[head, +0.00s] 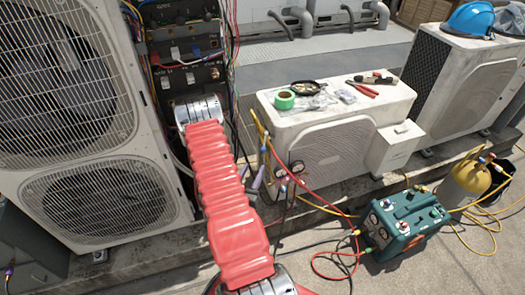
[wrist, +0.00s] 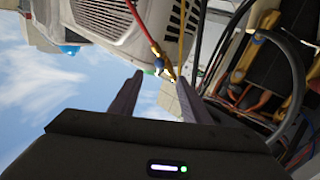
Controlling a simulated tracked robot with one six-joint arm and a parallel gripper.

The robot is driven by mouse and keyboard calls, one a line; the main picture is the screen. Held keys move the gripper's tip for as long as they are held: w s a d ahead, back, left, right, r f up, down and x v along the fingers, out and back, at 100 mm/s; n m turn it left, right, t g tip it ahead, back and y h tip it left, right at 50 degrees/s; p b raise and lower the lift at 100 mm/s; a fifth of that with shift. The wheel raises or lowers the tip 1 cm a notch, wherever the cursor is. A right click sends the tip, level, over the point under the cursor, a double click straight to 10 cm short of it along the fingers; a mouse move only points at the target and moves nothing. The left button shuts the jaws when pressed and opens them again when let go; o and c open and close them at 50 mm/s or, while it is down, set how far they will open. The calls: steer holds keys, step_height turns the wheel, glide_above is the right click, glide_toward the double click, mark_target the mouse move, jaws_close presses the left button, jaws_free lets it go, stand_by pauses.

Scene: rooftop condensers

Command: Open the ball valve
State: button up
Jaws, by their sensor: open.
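A small brass fitting with a blue part, which looks like the ball valve (wrist: 159,66), shows in the wrist view at the end of a red hose. It appears between or just beyond the tips of my gripper (wrist: 160,77). The two purple-grey fingers are open and apart, with no clear contact on the valve. Which way its handle is turned is too small to tell. In the head view my gripper (head: 266,183) is partly hidden behind my red-sleeved arm, near the hoses left of the low white condenser (head: 330,118). I cannot single out the valve there.
A tall two-fan unit (head: 75,75) and an open electrical panel (head: 185,50) with loose wires stand at the left. Hoses and gauges (head: 297,167) hang close to my gripper. A teal machine (head: 405,222) and a yellow cylinder (head: 468,178) stand at the right.

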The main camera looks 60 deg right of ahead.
mark_target(262, 152)
steer(key=d, duration=0.4)
steer(key=w+d, duration=0.1)
steer(key=d, duration=0.7)
steer(key=shift+w+d, duration=0.2)
steer(key=shift+c, duration=0.4)
jaws_close()
